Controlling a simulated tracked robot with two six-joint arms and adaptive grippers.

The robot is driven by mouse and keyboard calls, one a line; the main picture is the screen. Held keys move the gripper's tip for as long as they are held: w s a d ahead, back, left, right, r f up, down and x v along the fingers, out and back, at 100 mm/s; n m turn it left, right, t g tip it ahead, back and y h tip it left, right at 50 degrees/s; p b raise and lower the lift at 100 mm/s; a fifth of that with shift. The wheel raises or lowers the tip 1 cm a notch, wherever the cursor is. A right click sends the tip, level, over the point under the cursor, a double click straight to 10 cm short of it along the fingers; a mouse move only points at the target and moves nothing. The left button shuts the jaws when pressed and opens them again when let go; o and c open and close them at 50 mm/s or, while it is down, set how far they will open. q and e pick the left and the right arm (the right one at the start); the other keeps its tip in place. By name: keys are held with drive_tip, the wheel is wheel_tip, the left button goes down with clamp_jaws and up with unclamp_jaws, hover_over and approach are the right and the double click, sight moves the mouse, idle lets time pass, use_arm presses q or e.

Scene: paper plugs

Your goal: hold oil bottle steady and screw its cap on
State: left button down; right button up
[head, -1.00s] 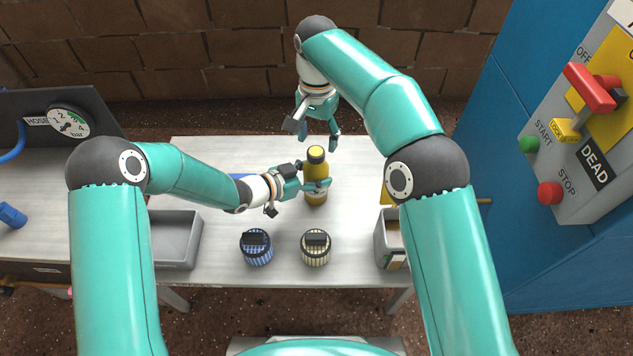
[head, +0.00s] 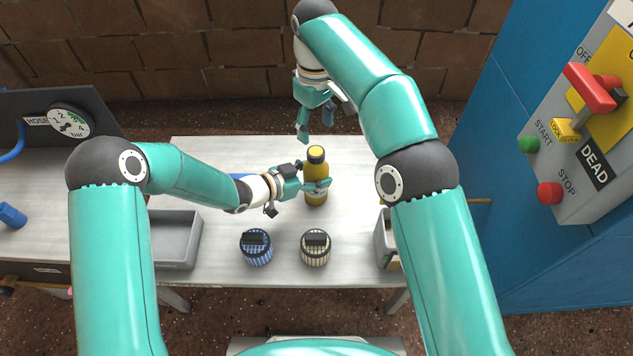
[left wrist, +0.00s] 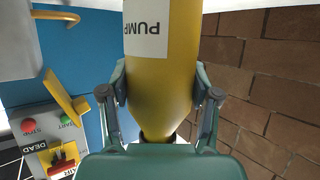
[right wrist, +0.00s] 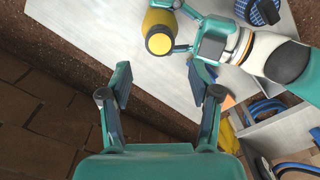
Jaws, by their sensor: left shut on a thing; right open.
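The yellow oil bottle (head: 315,165) stands upright on the table, its dark-rimmed cap (head: 316,153) sitting on top. I cannot tell how tight the cap is. My left gripper (head: 318,187) is shut around the bottle's body from the left. In the left wrist view, the bottle (left wrist: 165,75) with its PUMP label lies between both fingers. My right gripper (head: 315,125) is open and empty, behind the bottle and apart from it. In the right wrist view, the cap's round yellow top (right wrist: 160,41) lies beyond the open fingers.
A blue ribbed cylinder (head: 257,252) and a cream ribbed cylinder (head: 316,254) stand at the table's front. A grey tray (head: 194,240) is at the left and an open box (head: 381,240) at the right. A switch panel (head: 570,190) is at far right. The table (head: 225,155) is clear behind my left arm.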

sight(316, 152)
drive_tip(key=shift+f, duration=4.05)
clamp_jaws()
drive_tip(key=shift+o, duration=0.4)
unclamp_jaws()
drive_tip(key=shift+r, duration=0.1)
